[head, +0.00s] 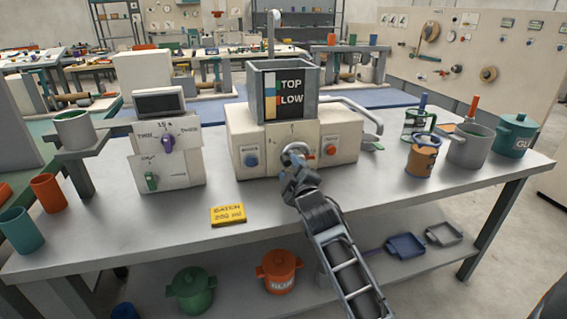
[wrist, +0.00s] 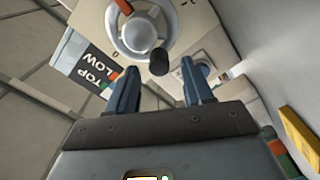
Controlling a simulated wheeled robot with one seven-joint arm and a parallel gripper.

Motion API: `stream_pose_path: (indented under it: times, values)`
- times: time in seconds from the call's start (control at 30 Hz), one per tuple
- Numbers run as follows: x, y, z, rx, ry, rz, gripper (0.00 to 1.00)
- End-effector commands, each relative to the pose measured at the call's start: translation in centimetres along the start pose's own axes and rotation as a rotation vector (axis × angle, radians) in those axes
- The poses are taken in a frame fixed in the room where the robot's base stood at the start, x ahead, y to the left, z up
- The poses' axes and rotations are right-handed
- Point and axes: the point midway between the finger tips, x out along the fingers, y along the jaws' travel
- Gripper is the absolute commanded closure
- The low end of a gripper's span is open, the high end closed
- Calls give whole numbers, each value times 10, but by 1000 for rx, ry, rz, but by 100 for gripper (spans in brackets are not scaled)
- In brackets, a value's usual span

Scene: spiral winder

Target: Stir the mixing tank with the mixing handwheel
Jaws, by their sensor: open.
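The mixing tank (head: 248,90) is a grey open-topped box with a dark TOP/LOW label, on a beige machine base (head: 240,128). The mixing handwheel (head: 296,150) is a pale metal wheel on the front of that base, partly covered by my gripper (head: 292,172) in the head view. In the wrist view the handwheel (wrist: 139,32) shows a silver rim and hub, with a dark knob (wrist: 158,62) at its lower right. My gripper (wrist: 160,82) is open, its two blue fingers pointing at the wheel. The knob appears between the fingertips, with nothing gripped; contact cannot be told.
A blue knob (head: 251,160) and a red knob (head: 331,149) flank the handwheel. A control box (head: 165,155) stands left, a yellow batch card (head: 228,214) lies in front, and a copper-coloured cup (head: 422,158) stands right.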

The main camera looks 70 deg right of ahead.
Motion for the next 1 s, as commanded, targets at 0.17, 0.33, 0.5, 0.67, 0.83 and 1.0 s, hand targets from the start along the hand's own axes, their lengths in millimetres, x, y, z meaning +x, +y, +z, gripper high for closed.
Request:
stream_pose_path:
  times: [0.17, 0.33, 0.5, 0.67, 0.83, 1.0]
  values:
    - [22, 1, -1, 1, 0, 0, 49]
    - [31, 0, -1, 0, 0, -1, 49]
    - [32, 0, 0, 0, 0, -1, 49]
    - [32, 0, 0, 0, 0, -1, 57]
    - [32, 0, 0, 0, 0, -1, 73]
    - [32, 0, -1, 0, 1, -1, 89]
